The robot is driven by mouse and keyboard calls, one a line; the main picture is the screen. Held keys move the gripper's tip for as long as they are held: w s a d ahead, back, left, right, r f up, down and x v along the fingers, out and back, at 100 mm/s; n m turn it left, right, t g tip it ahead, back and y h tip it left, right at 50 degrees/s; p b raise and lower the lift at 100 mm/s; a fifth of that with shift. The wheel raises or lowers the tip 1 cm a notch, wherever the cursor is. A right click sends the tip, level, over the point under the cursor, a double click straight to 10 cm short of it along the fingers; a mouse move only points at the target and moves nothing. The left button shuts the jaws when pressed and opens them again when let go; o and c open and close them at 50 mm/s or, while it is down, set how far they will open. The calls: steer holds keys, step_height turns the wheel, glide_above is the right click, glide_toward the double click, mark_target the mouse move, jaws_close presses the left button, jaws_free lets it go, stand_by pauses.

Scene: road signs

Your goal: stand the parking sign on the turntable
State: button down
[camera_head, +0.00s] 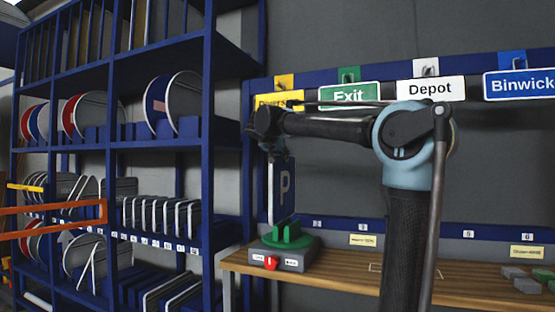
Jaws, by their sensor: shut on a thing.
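The parking sign (285,188), a dark blue plate with a pale P and a light edge, hangs upright below my gripper (279,157). My gripper is shut on its upper part; the fingers are small and dark here. The turntable (296,260) stands at the left end of the wooden bench, with a grey base, a red knob and a green slotted holder (287,232) on top. The sign's lower edge is right at or just above the holder; I cannot tell whether they touch.
A blue rack (209,150) with round and rectangular signs stands at left. An orange bar (60,219) crosses in front of it. Exit (350,96), Depot (431,89) and Binwick (520,84) signs hang on the rail. Grey blocks (527,285) lie at the right of the bench (350,272).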

steer(key=shift+w+d, duration=0.15)
steer(key=shift+w, duration=0.2)
steer(key=shift+w+d+f, duration=0.1)
steer(key=shift+w+d, duration=0.15)
steer(key=shift+w, duration=0.45)
steer(key=shift+w+d+r, duration=0.1)
steer(key=shift+w+d, duration=0.2)
steer(key=shift+w, duration=0.45)
steer(key=shift+w+d+f, duration=0.1)
steer(key=shift+w+d, duration=0.15)
steer(key=shift+w, duration=0.45)
steer(key=shift+s, duration=0.15)
steer(key=shift+s, duration=0.25)
